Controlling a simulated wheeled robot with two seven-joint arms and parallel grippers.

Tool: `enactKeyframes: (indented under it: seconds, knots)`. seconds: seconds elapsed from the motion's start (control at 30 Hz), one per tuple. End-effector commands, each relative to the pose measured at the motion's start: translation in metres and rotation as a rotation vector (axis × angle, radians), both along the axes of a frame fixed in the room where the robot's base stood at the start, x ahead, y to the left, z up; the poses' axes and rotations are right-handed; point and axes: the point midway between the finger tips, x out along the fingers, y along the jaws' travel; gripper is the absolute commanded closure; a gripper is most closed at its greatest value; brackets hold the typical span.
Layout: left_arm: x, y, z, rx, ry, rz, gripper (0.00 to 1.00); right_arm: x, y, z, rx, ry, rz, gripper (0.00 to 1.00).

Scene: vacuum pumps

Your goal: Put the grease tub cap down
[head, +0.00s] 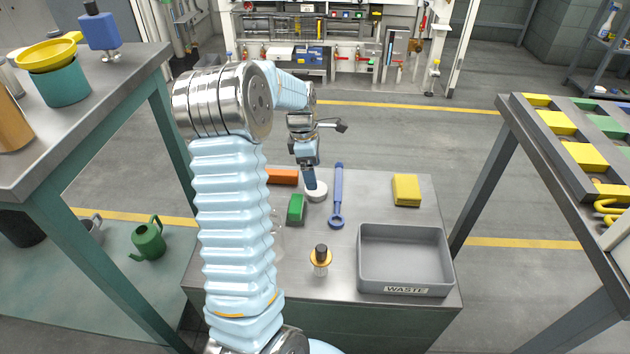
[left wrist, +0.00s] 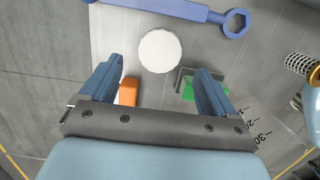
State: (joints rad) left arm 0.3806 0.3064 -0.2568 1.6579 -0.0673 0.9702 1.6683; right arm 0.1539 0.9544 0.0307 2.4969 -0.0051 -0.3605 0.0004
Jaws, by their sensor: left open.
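A white round disc (head: 316,190), which looks like the grease tub cap, lies flat on the grey workbench beside the green block and the blue wrench. In the left wrist view the white disc (left wrist: 160,50) is fully visible, just beyond my fingertips and centred between them. My left gripper (head: 309,181) points down at the bench by the disc. In the left wrist view my left gripper (left wrist: 160,70) has its two blue fingers wide apart with nothing held between them. My right gripper is not in view.
On the bench are an orange block (head: 284,177), a green block (head: 296,209), a blue wrench (head: 338,195), a yellow block (head: 406,189), a black-and-amber fitting (head: 320,258) and a grey WASTE tray (head: 362,272). A side table at left holds a teal tub (head: 65,88) under a yellow dish (head: 47,55).

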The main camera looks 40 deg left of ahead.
Motion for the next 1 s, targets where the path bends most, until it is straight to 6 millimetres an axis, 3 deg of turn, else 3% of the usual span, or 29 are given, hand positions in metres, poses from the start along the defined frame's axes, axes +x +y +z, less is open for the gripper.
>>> enactKeyframes:
  seconds: [0.1, 0.27, 0.37, 0.67, 0.77, 1.0]
  knots:
    - [-0.002, 0.003, 0.028, 0.002, -0.004, 0.001, 0.11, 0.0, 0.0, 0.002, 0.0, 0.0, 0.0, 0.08]
    - [-0.005, 0.006, 0.053, 0.001, -0.002, 0.0, 0.11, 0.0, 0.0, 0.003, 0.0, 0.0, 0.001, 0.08]
    - [-0.005, 0.007, 0.06, 0.007, 0.0, -0.029, 0.22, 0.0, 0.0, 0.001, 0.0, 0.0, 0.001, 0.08]
    - [0.009, 0.003, 0.072, 0.135, 0.041, -0.701, 0.22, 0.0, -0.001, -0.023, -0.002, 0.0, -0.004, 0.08]
    - [0.01, 0.003, 0.066, 0.147, 0.051, -0.784, 0.22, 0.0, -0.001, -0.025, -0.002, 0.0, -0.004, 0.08]
    - [0.009, 0.003, 0.017, 0.145, 0.052, -0.788, 0.22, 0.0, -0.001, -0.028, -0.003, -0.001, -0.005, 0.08]
